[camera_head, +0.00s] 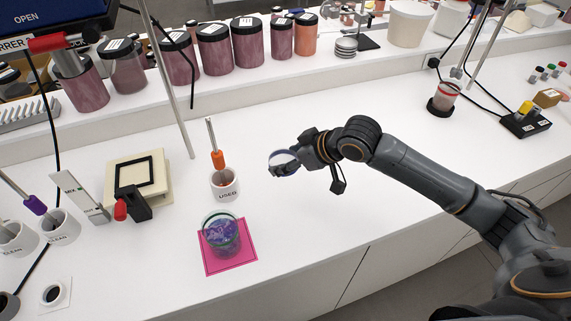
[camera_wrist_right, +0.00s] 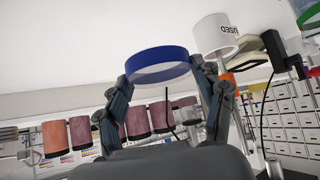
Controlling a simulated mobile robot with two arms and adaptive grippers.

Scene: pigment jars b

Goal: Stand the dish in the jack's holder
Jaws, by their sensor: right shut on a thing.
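My right gripper (camera_head: 285,164) is shut on a small round dish (camera_head: 282,158), clear with a blue rim band, and holds it above the white bench. In the right wrist view the dish (camera_wrist_right: 158,66) sits between the two fingertips. A cream block with a black square frame on top and a red knob, which looks like the jack (camera_head: 161,193), stands to the left, well apart from the gripper. Its holder appears to be the black frame (camera_head: 151,171), which looks empty. My left gripper is not in view.
A white USED cup (camera_head: 225,186) with an orange-handled tool stands between the jack and the dish. A glass jar (camera_head: 222,238) with purple contents stands on a pink mat (camera_head: 239,264) in front. Several pigment jars (camera_head: 215,48) line the back shelf.

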